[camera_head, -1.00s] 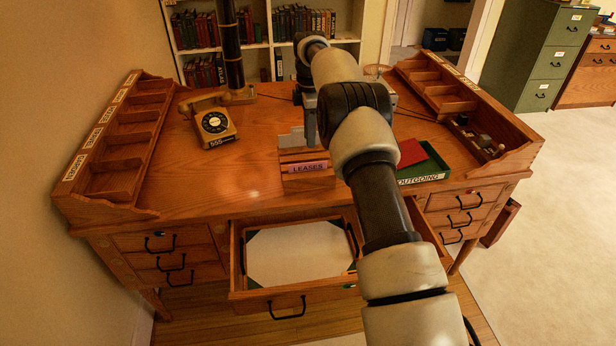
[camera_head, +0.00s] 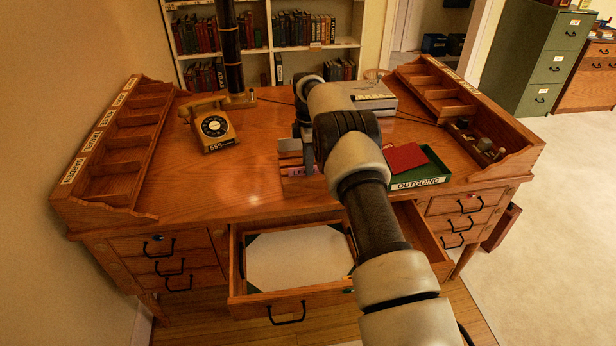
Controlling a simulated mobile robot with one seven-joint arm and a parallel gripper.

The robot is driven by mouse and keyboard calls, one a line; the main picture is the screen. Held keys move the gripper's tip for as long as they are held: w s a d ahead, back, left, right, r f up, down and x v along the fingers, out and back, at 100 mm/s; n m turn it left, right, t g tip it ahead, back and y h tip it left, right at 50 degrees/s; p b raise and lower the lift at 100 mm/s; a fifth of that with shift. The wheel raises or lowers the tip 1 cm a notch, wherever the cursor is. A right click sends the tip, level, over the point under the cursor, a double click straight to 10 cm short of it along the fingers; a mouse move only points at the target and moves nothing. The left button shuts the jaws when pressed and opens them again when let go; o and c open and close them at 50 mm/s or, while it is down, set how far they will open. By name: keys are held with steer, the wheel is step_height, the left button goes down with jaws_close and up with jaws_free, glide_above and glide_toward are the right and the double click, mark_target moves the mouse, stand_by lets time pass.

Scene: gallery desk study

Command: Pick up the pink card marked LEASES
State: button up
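The pink card marked LEASES (camera_head: 296,171) is at the front of a small wooden card holder (camera_head: 287,158) in the middle of the desk. Only its left part shows, and the rest is hidden by my gripper. My gripper (camera_head: 308,165) points down at the holder, in front of or over the card's right part. Its fingertips are small and partly hidden by my arm. I cannot tell whether they touch the card or are open or shut.
A rotary telephone (camera_head: 214,126) stands left of the holder. A green OUTGOING tray (camera_head: 432,176) with a red folder (camera_head: 405,157) is to the right. A grey box (camera_head: 372,96) sits behind my arm. An open drawer (camera_head: 290,304) juts out below the desk's front edge.

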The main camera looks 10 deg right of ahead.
jaws_close()
steer(key=shift+r, duration=0.1)
